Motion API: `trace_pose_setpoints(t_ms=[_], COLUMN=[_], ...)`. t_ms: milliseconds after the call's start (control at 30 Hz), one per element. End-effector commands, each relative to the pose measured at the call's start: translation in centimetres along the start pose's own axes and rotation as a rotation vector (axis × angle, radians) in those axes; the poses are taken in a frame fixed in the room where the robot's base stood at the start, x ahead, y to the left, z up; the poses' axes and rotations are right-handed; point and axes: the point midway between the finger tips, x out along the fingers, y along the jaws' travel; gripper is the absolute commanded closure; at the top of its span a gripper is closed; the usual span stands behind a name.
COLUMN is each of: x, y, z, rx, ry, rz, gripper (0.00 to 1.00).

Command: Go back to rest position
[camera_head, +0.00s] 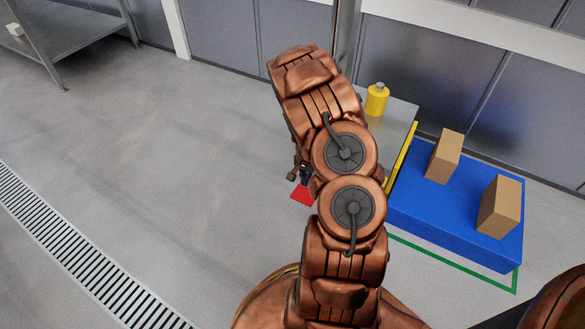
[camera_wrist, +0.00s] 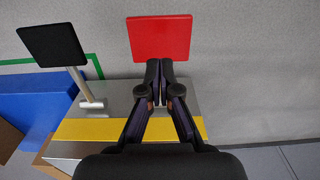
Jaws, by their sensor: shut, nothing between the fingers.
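My gripper (camera_wrist: 160,88) is shut, with its two fingertips together and nothing between them, in the wrist view. Its tips lie just below the near edge of a flat red square plate (camera_wrist: 160,38) in that picture; I cannot tell whether they touch it. In the head view my copper-coloured arm rises through the middle and hides most of the gripper. A bit of the red plate (camera_head: 302,195) shows left of the arm there.
A black square plate (camera_wrist: 52,45) stands on a rod. A grey table (camera_head: 398,112) with a yellow strip (camera_wrist: 80,130) bears a yellow container (camera_head: 377,99). A blue platform (camera_head: 455,236) holds two brown boxes (camera_head: 444,157). Floor on the left is clear; a metal shelf (camera_head: 75,27) stands behind.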

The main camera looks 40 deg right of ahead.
Motion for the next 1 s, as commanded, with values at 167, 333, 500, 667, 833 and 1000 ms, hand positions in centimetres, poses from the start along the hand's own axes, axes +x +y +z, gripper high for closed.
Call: trace_pose_setpoints(t_ms=[167, 333, 500, 667, 833, 1000], x=[0.0, -1.2, -7.2, -14.8, -22.4, -29.6], y=[0.0, -0.2, -1.1, -2.1, -2.8, -3.0], z=[0.0, 0.2, 1.5, 4.0, 7.3, 11.0], rx=[0.0, -0.011, -0.07, -0.156, -0.25, -0.347], ry=[0.0, 0.001, 0.003, -0.003, -0.015, -0.028], rz=[0.0, 0.001, 0.007, 0.014, 0.02, 0.022], gripper=[1.0, 1.0, 1.0, 1.0, 1.0, 1.0])
